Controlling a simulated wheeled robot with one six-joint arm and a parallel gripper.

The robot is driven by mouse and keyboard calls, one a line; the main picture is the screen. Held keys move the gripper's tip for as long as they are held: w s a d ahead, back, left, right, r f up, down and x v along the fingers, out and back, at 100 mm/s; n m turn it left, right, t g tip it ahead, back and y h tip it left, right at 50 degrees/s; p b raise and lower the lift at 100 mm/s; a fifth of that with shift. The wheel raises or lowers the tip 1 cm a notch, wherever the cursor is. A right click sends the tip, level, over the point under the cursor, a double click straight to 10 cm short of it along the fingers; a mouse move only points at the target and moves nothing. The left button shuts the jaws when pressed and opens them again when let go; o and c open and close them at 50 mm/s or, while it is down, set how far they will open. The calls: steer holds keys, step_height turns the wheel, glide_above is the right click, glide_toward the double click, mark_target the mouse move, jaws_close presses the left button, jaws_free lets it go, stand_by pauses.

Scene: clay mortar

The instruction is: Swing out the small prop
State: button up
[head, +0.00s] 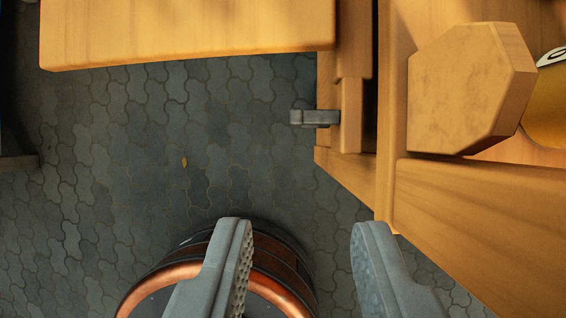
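A short grey bar (315,117) sticks out to the left from a small upright wooden piece (351,115) on the left side of the wooden furniture. This piece may be the small prop, but I cannot tell for sure. It looks folded in close against the wood, with a dark gap to its right. My gripper (303,228) is open and empty, its two grey ridged fingers wide apart at the bottom of the view. The fingertips are below the bar in the picture and apart from it.
A wooden board (190,35) spans the top left. On the right, a wooden top (490,220) carries a many-sided wooden block (465,90) and a partly cut-off yellowish object (548,105). Grey paving (130,170) lies clear at the left and middle.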

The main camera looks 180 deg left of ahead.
mark_target(295, 126)
steer(key=x, duration=1.7)
steer(key=shift+s+f, duration=0.2)
steer(key=shift+f, duration=0.3)
jaws_close()
